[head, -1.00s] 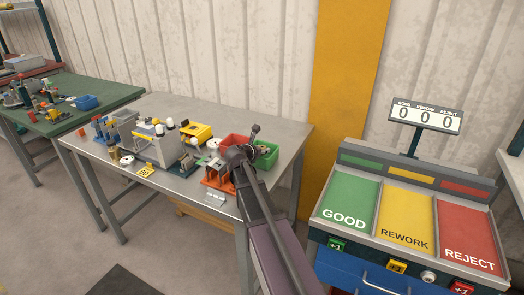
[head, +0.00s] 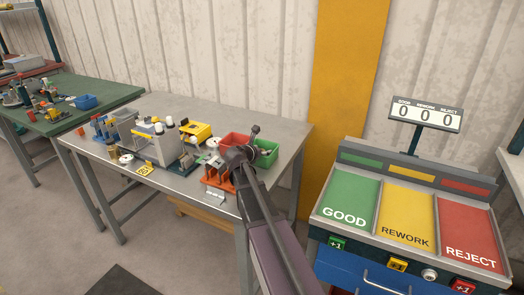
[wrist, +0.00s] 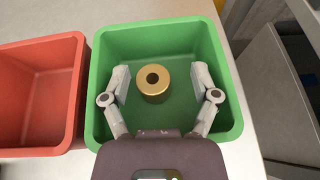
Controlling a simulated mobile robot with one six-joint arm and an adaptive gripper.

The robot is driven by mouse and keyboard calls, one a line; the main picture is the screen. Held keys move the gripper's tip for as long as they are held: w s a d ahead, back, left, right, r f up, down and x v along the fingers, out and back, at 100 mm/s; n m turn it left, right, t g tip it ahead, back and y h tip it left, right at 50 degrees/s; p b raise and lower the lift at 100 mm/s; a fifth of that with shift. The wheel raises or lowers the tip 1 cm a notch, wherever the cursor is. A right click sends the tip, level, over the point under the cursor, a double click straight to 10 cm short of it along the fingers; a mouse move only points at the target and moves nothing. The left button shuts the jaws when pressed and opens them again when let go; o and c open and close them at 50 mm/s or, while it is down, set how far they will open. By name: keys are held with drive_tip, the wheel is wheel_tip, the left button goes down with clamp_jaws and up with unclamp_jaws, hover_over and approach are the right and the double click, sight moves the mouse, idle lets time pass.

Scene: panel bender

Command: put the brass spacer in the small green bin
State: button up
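The brass spacer (wrist: 153,82) is a short gold ring with a dark hole. In the wrist view it sits inside the small green bin (wrist: 222,118), on its floor as far as I can tell. My gripper (wrist: 160,82) is open, with one grey finger on each side of the spacer and a visible gap on both sides. The fingers reach over or into the bin. In the head view the green bin (head: 268,160) is at the right end of the grey table, partly hidden by my arm, and the spacer cannot be made out.
A red bin (wrist: 40,90) stands just left of the green one. The sorting station (head: 408,218) is to the right. The table's back area is clear.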

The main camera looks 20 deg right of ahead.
drive_tip(key=shift+d+r, duration=0.1)
idle(0.3)
drive_tip(key=shift+w+r+p, duration=0.1)
drive_tip(key=shift+r+p, duration=0.35)
drive_tip(key=shift+p, duration=0.3)
drive_tip(key=p+v, duration=0.4)
drive_tip(key=v, duration=0.8)
